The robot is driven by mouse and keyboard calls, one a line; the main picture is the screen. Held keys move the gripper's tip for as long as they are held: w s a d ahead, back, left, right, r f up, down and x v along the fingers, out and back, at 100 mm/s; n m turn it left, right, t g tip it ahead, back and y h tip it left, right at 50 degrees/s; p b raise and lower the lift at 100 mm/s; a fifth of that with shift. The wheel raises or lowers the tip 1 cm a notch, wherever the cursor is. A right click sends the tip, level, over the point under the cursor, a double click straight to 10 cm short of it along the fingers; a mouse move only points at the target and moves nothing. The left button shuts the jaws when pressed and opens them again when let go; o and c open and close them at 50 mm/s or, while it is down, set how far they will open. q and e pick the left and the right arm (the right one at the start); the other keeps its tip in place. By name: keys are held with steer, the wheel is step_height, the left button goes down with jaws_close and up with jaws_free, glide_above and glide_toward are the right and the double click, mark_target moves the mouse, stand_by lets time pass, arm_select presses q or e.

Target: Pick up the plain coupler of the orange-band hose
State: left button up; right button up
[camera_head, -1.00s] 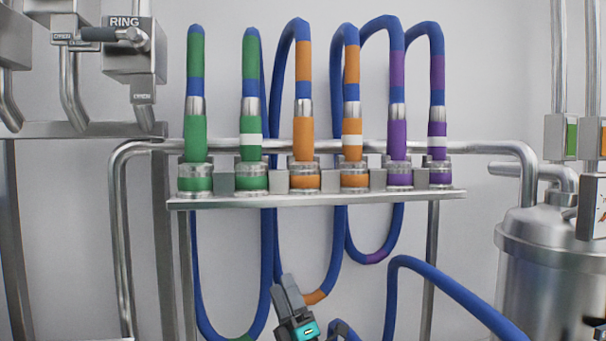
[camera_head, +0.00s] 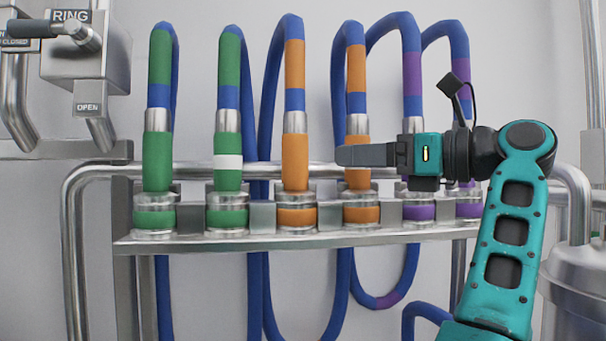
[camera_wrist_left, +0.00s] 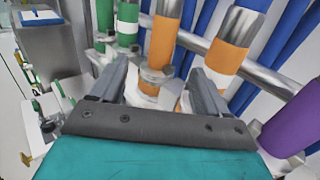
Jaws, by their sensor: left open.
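The plain orange coupler (camera_head: 295,162) stands upright in its socket on the rack, the left one of the two orange couplers. The other orange coupler (camera_head: 357,182) is partly hidden behind my left gripper. My left gripper (camera_head: 342,156) points left at coupler height, its tips just right of the plain coupler in the picture. In the left wrist view, my left gripper (camera_wrist_left: 160,72) is open, and the plain orange coupler (camera_wrist_left: 164,40) appears between and beyond its fingers. No contact can be made out. My right gripper is not in view.
Green couplers (camera_head: 157,162) stand to the left on the steel rack shelf (camera_head: 290,242). Purple couplers stand to the right, partly behind my arm. A horizontal pipe (camera_head: 265,168) runs behind the couplers. Blue hoses (camera_head: 265,290) loop above and hang below the shelf.

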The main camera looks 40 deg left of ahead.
mark_target(306, 156)
arm_select(q)
steer(key=a, duration=0.7)
steer(key=shift+s+a+r, duration=0.15)
steer(key=shift+s+a, duration=0.05)
steer(key=shift+s, duration=0.05)
steer(key=a, duration=0.2)
steer(key=a+p, duration=0.1)
steer(key=a, duration=0.2)
steer(key=shift+s+a, duration=0.3)
steer(key=shift+a, duration=0.05)
steer(key=c, duration=1.2)
steer(key=shift+c, duration=0.3)
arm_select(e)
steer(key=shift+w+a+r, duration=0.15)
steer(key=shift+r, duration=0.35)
arm_select(q)
steer(key=shift+r, duration=0.1)
step_height(306, 156, up, 20)
steer(key=shift+p, duration=0.45)
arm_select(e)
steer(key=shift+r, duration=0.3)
